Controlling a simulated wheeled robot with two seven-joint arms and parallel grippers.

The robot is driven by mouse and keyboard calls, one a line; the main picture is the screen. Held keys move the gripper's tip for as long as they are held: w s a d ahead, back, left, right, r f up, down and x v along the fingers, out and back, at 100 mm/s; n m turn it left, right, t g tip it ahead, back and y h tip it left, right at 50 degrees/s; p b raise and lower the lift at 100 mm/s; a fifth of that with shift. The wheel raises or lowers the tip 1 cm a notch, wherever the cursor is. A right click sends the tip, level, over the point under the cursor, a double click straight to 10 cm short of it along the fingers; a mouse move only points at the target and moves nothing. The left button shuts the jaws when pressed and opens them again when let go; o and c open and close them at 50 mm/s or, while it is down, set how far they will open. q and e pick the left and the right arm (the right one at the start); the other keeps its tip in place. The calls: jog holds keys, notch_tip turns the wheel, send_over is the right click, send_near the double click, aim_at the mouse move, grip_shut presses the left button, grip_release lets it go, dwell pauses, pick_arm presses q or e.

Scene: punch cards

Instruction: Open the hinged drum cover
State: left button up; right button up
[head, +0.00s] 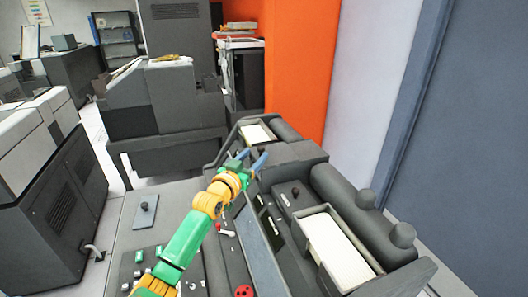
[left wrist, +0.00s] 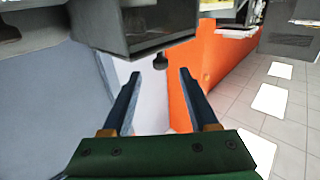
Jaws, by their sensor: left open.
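The dark grey card machine (head: 225,270) fills the lower right of the head view. A grey raised housing (head: 300,152) on its far part, beside a cylinder, looks like the drum cover; I see no raised lid, but cannot be sure which part is hinged. My left gripper (head: 253,157) reaches over the machine, just left of this housing, with its blue fingers apart and empty. In the left wrist view, the open fingers (left wrist: 160,74) point toward a grey box-like machine part (left wrist: 135,28) with a small dark knob (left wrist: 160,62) under its edge. Contact is not visible. My right gripper is out of view.
A card tray (head: 338,250) and a far tray (head: 257,134) sit on the machine. Two dark knobs (head: 402,235) rise at its right. An orange panel (head: 300,65) and a pale wall stand behind. Another grey machine (head: 160,105) stands at the back left.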

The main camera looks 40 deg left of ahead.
aim_at(259, 150)
pick_arm(q)
jog(key=x, duration=0.3)
jog(key=b+x, duration=0.1)
jog(key=x, duration=0.1)
jog(key=shift+w+a+f, duration=0.2)
jog(key=shift+w+f, duration=0.05)
jog(key=shift+w, duration=0.05)
jog(key=shift+s+d+r, duration=0.1)
jog(key=shift+s+r, duration=0.1)
jog(key=shift+r, duration=0.05)
jog(key=shift+f, duration=0.1)
grip_shut()
dwell(0.8)
